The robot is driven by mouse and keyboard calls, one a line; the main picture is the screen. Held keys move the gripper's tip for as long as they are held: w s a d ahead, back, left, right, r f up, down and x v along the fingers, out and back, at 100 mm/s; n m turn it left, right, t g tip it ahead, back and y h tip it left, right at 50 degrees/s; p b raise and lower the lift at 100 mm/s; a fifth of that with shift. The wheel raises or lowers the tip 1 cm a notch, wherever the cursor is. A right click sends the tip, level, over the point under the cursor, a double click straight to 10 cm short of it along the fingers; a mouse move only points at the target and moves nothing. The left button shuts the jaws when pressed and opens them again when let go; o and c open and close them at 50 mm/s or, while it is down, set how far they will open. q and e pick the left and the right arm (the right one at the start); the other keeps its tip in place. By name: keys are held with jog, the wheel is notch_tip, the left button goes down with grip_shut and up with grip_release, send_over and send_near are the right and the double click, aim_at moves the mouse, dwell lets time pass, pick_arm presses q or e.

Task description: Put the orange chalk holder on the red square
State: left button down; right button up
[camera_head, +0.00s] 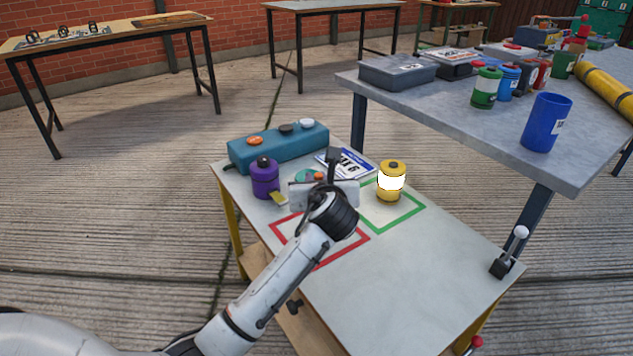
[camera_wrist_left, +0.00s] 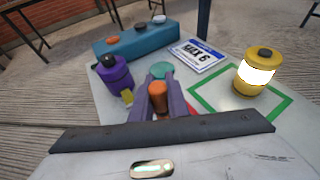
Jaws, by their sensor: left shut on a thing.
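The orange chalk holder (camera_wrist_left: 158,97) is upright between the two fingers of my left gripper (camera_wrist_left: 159,100), which is shut on it. In the head view my left gripper (camera_head: 318,182) is over the low table, and a small orange patch shows just past it. The red square (camera_head: 343,253) is an outline on the tabletop, partly hidden by my left arm. In the left wrist view a bit of the red outline (camera_wrist_left: 192,110) shows right of the fingers. The height of the holder above the table is hard to tell. My right gripper is out of view.
A yellow lantern-like jar (camera_head: 391,181) stands at the green square (camera_head: 412,216). A purple canister (camera_head: 265,180), a teal box (camera_head: 280,149) and a teal round thing (camera_wrist_left: 161,70) are near the back.

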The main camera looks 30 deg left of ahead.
pick_arm(q)
jog(key=c, duration=1.7)
grip_release()
jog(key=shift+f, duration=0.1)
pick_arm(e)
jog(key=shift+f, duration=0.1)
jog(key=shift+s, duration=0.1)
pick_arm(q)
jog(key=p+v, duration=0.3)
jog(key=v, duration=0.9)
jog(key=shift+p, duration=0.4)
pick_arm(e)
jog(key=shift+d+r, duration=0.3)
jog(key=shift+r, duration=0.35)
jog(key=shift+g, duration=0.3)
